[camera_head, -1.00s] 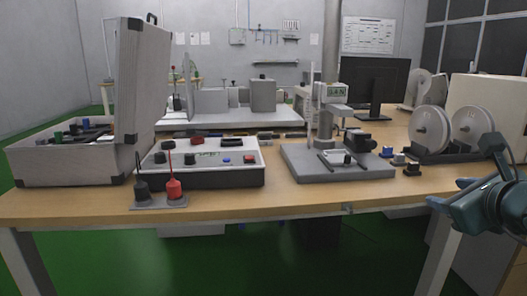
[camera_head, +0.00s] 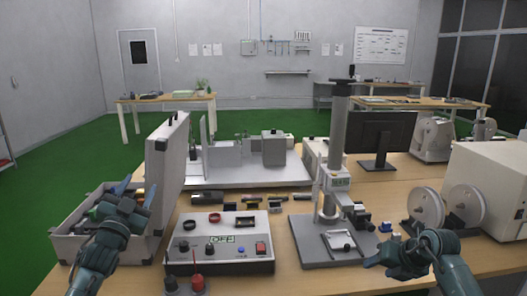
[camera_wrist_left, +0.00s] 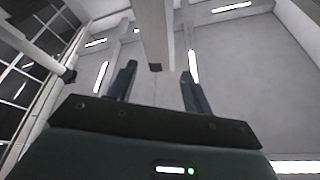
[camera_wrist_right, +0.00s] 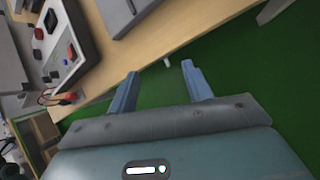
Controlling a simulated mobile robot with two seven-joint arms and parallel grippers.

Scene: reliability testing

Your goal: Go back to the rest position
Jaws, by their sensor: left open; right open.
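My left gripper (camera_head: 130,192) is at the left of the head view, in front of the open grey case (camera_head: 88,232). In the left wrist view its fingers (camera_wrist_left: 155,85) are apart with nothing between them, facing the ceiling and walls. My right gripper (camera_head: 392,252) is at the right of the head view, by the table's front side and in front of the reels. In the right wrist view its fingers (camera_wrist_right: 162,88) are apart and empty, over the green floor by the table edge.
The wooden table (camera_head: 290,272) bears a control box reading OFF (camera_head: 219,246), a test stand (camera_head: 335,246), a monitor (camera_head: 381,135), two white reels (camera_head: 425,206) and a beige box (camera_head: 490,180). Black and red probes (camera_head: 197,284) stand at the front. Green floor (camera_head: 60,165) lies open behind.

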